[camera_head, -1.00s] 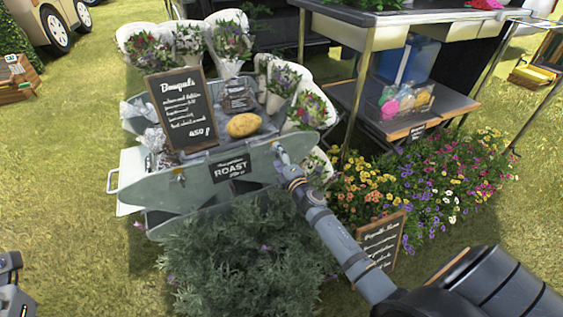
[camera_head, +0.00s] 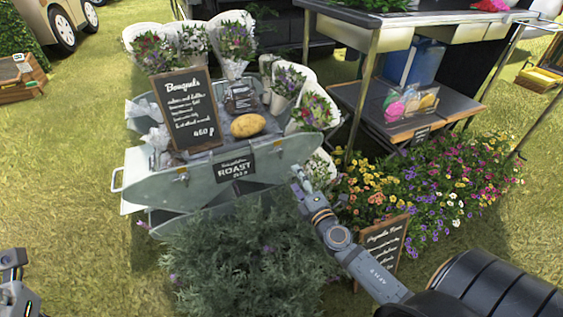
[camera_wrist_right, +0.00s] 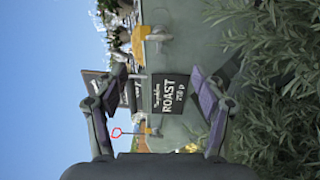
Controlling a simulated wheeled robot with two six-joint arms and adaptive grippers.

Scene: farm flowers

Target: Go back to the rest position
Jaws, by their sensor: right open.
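My right gripper (camera_head: 297,180) is in front of the right end of the grey metal stall cart (camera_head: 270,155), apart from it. In the right wrist view it is open (camera_wrist_right: 160,97), with nothing between its fingers. The black "ROAST" sign (camera_wrist_right: 171,95) on the cart front shows behind the gap. My left gripper (camera_head: 14,270) shows only in part at the lower left edge; its jaws cannot be made out.
A potato-like item (camera_head: 248,125) and a "Bouquets" board (camera_head: 185,110) stand on the cart, with wrapped bouquets (camera_head: 232,45) behind. A leafy bush (camera_head: 240,262) is below. Colourful flowers (camera_head: 445,185) and a small sign (camera_head: 384,243) are at right. Grass is open at left.

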